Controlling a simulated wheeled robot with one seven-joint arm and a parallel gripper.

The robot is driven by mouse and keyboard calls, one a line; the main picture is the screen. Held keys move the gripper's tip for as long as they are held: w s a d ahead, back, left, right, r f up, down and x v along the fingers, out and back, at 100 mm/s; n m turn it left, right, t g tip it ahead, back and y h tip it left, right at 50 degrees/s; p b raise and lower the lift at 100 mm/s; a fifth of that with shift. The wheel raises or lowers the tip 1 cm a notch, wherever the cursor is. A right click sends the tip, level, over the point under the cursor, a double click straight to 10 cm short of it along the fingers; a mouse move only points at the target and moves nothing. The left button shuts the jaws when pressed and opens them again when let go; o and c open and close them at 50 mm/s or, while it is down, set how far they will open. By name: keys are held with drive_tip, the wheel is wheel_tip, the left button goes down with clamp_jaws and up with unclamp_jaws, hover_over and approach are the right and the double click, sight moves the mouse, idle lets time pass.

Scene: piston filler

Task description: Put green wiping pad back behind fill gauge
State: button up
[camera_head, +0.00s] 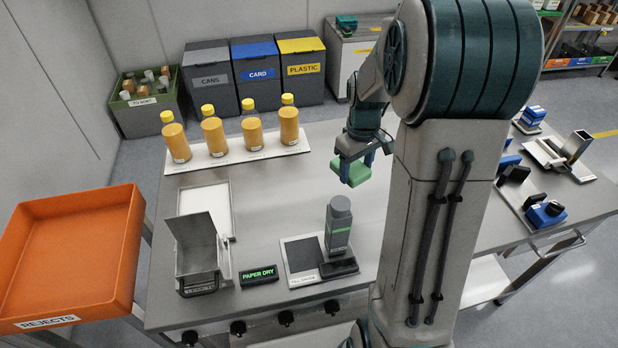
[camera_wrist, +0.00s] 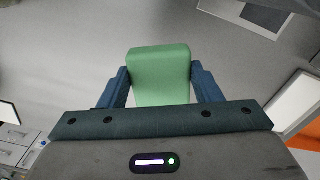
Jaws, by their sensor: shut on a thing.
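The green wiping pad (camera_head: 354,173) is a small pale green block. My gripper (camera_head: 353,165) is shut on it and holds it above the steel table, right of the bottles and behind the grey bottle. In the wrist view the pad (camera_wrist: 160,76) sits between my two blue fingers (camera_wrist: 160,85). The fill gauge (camera_head: 303,262) is a dark square plate with a labelled pale front edge near the table's front. A grey bottle (camera_head: 338,228) with a green band stands at its right side, behind a small black device (camera_head: 338,268).
Several yellow bottles (camera_head: 213,130) line the back on a white strip (camera_head: 237,152). An orange rejects tray (camera_head: 75,250) is at left. The middle table is clear.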

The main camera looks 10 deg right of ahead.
drive_tip(key=p, duration=0.3)
hover_over(313, 193)
wheel_tip(313, 193, down, 7)
drive_tip(key=shift+r, duration=0.15)
wheel_tip(313, 193, down, 4)
drive_tip(key=shift+r, duration=0.15)
drive_tip(key=shift+f, duration=0.2)
drive_tip(key=shift+f, duration=0.15)
drive_tip(key=o, duration=1.1)
drive_tip(key=shift+r, duration=0.2)
